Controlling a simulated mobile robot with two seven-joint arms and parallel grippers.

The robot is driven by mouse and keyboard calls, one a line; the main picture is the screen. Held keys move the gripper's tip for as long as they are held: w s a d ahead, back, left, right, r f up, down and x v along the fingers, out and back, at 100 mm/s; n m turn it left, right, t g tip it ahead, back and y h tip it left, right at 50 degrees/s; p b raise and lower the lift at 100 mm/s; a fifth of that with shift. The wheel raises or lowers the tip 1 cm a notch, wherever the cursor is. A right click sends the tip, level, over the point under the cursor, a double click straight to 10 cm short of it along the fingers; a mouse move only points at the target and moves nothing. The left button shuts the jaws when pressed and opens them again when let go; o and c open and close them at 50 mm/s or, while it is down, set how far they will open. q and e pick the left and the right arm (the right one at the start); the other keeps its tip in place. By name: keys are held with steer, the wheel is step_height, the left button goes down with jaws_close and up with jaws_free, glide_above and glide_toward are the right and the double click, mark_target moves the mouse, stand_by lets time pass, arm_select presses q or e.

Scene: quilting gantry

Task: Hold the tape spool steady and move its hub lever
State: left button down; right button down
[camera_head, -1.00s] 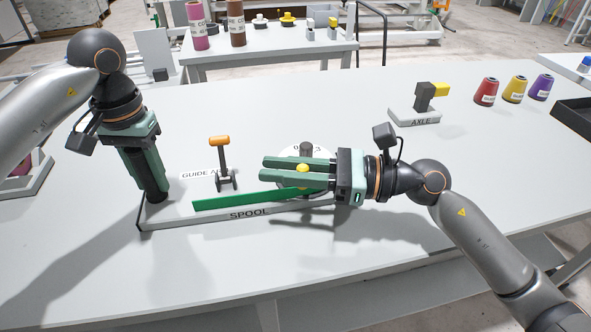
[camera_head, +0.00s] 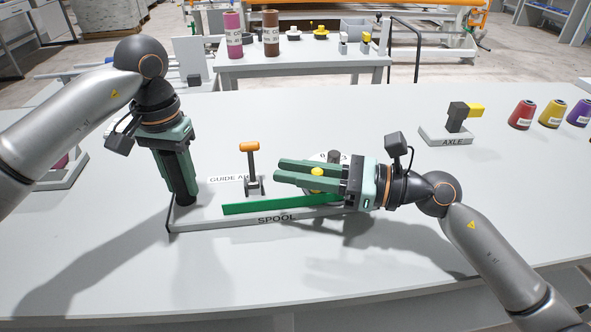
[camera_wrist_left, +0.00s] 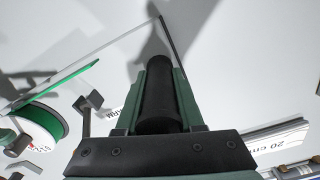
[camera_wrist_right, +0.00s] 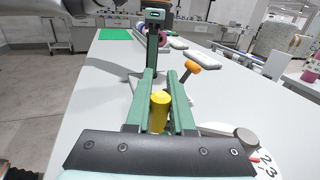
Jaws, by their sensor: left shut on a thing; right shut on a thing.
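The tape spool stands on a flat base labelled SPOOL (camera_head: 277,219), with a green tape strip (camera_head: 245,208) running left from it. Its white numbered disc (camera_head: 335,157) is partly hidden behind my right gripper. My right gripper (camera_head: 298,174) lies level over the spool, shut on the yellow knob of the hub lever (camera_wrist_right: 160,109). My left gripper (camera_head: 184,190) points down at the base's left end, shut on a black upright handle (camera_wrist_left: 158,92). The spool's green rim (camera_wrist_left: 50,119) shows at the left in the left wrist view.
An orange-topped guide arm lever (camera_head: 250,147) stands between my grippers. The AXLE block (camera_head: 458,118) and several thread cones, one red (camera_head: 522,114), are at the back right. The table front is clear. A second table (camera_head: 300,55) stands behind.

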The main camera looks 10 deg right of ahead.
steer(key=shift+w+d, duration=0.15)
stand_by(0.6)
steer(key=c, duration=1.1)
jaws_free()
steer(key=o, duration=0.3)
steer(key=shift+o, duration=0.2)
steer(key=v, duration=1.2)
steer(key=shift+c, duration=0.4)
